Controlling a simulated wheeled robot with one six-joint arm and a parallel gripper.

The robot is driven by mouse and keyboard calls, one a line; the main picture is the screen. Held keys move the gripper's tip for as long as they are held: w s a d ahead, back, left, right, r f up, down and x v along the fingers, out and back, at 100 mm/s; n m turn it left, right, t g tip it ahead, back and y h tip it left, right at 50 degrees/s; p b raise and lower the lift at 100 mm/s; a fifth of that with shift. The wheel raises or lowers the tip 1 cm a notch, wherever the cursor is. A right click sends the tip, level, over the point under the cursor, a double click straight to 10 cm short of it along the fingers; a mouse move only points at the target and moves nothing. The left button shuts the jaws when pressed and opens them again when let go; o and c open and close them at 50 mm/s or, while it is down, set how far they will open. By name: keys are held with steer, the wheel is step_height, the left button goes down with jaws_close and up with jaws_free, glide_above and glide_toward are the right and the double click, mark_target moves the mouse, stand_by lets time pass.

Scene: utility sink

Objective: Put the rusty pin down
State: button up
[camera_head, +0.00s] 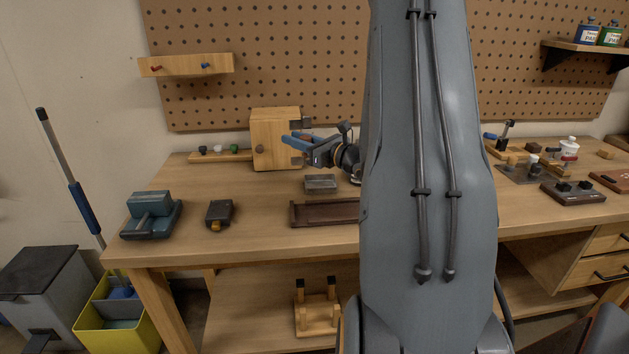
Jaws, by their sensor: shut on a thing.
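My gripper (290,140) is at the back of the workbench, in front of the right side of a wooden box (275,143). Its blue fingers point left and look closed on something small. The rusty pin cannot be made out clearly at this distance; what shows between the fingers is mostly hidden by them. A small grey metal block (320,183) lies on the bench below my gripper. A dark brown shallow tray (325,212) lies in front of that block, its right end hidden behind my arm.
A blue-grey vise-like tool (152,216) and a small dark device (219,213) stand at the left. Several items crowd the right side. Bare bench top lies left of the tray.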

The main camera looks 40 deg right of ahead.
steer(key=shift+w+d+f+p, duration=0.1)
steer(key=shift+d+f+p, duration=0.3)
steer(key=shift+f, duration=1.15)
steer(key=shift+d+f+p, duration=0.3)
steer(key=shift+f+p, duration=0.05)
steer(key=shift+f, duration=1.15)
steer(key=shift+w+d+f+p, duration=0.1)
steer(key=shift+d+f+p, duration=0.3)
steer(key=shift+f, duration=1.15)
steer(key=shift+f+b, duration=0.45)
steer(key=shift+f, duration=0.05)
steer(key=shift+f, duration=0.1)
